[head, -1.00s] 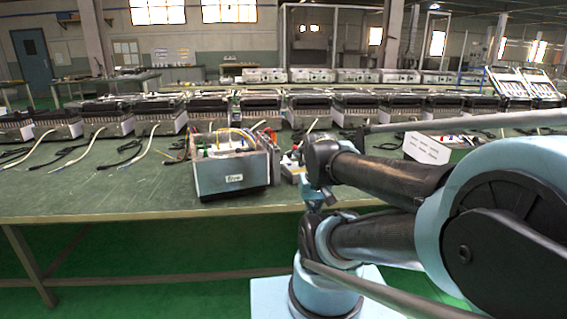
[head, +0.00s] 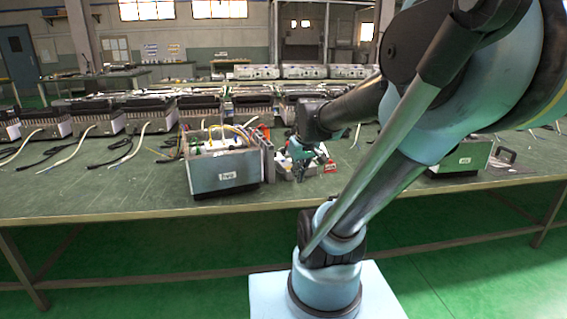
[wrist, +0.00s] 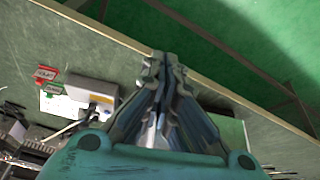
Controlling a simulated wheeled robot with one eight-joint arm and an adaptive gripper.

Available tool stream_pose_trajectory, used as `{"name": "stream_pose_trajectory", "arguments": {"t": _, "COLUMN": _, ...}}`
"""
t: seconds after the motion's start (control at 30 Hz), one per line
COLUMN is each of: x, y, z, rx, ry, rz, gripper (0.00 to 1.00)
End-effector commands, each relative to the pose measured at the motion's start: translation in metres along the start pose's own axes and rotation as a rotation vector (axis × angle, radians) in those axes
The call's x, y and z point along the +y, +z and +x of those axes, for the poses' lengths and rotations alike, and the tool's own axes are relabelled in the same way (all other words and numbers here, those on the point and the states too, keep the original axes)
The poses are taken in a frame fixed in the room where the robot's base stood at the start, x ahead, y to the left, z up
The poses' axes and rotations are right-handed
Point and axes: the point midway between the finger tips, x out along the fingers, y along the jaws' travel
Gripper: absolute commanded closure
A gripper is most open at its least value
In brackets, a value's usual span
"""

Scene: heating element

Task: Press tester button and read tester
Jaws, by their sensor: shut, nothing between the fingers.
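My gripper (wrist: 163,62) is shut and empty, its fingertips together over the green table top near the front edge in the wrist view. In the head view my gripper (head: 297,152) is just above a small light-grey device. That device (wrist: 97,91) lies left of my fingers in the wrist view, apart from them. It may be the tester; its button and any reading cannot be made out. An open metal box (head: 226,172) with yellow wires and a white label stands left of my gripper in the head view.
Red tags (wrist: 45,73) lie beside the grey device. Dark-topped units (head: 195,108) with loose cables stand in a row behind. Another labelled box (head: 462,158) stands on the right. The green table's front edge (head: 110,216) is near; the table top at front left is clear.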

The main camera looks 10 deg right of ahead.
Motion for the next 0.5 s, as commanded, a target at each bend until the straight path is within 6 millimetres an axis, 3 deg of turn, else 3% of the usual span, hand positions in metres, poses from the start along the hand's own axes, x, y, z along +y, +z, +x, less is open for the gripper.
{"name": "stream_pose_trajectory", "arguments": {"t": 0.1, "x": 0.011, "y": -0.042, "z": 0.002, "rx": 0.042, "ry": -0.001, "rz": -0.064, "gripper": 1.00}}
{"name": "stream_pose_trajectory", "arguments": {"t": 0.5, "x": 0.048, "y": -0.177, "z": 0.029, "rx": 0.186, "ry": 0.026, "rz": -0.291, "gripper": 1.00}}
